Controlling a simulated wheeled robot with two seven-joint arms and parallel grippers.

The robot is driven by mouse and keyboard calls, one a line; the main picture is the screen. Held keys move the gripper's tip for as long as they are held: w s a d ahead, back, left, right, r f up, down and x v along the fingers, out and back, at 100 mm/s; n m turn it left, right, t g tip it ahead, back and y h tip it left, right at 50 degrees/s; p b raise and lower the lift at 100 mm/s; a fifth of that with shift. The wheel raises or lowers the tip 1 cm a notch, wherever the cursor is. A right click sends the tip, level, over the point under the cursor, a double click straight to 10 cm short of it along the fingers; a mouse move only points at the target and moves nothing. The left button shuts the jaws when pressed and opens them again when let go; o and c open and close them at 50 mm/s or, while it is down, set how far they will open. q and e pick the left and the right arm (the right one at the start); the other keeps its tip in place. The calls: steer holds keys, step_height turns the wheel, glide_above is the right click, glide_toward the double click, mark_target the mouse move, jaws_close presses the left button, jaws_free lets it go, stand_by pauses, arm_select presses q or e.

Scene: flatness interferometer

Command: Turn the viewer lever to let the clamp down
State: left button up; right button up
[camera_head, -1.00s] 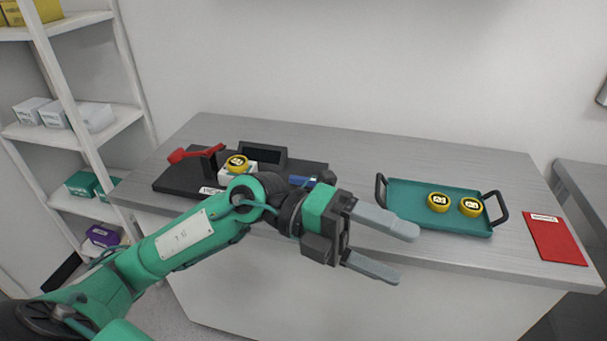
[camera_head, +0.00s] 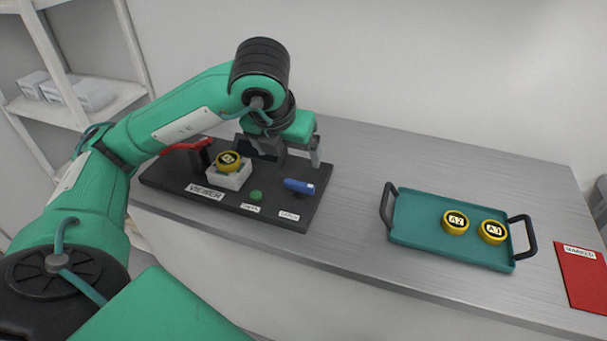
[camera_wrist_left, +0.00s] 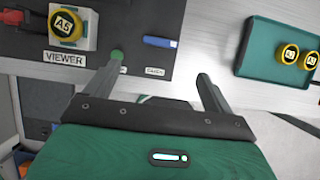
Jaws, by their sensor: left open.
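The viewer (camera_head: 225,205) is a dark base plate at the left of the bench. A blue lever (camera_head: 298,186) lies on its right part, also in the left wrist view (camera_wrist_left: 160,42). A red clamp arm (camera_head: 183,146) is at its left back, partly hidden by my left arm; it looks raised. A yellow round piece (camera_head: 228,161) sits on a white block (camera_head: 230,181); the clamp is not over it. My left gripper (camera_head: 287,158) is open and empty above the back of the viewer, apart from the lever. My right gripper is out of view.
A green button (camera_head: 256,195) is left of the lever. A teal tray (camera_head: 425,238) with two yellow pieces (camera_head: 455,223) (camera_head: 492,231) stands at the right, beside a red mat (camera_head: 585,280). The bench between viewer and tray is clear.

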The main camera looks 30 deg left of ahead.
mark_target(299, 184)
arm_select(q)
steer(key=x, duration=1.2)
steer(key=shift+w+f, duration=0.1)
steer(key=shift+f, duration=0.15)
steer(key=shift+w+f, duration=0.1)
steer(key=shift+f, duration=0.2)
steer(key=shift+c, duration=0.5)
steer(key=c, duration=0.9)
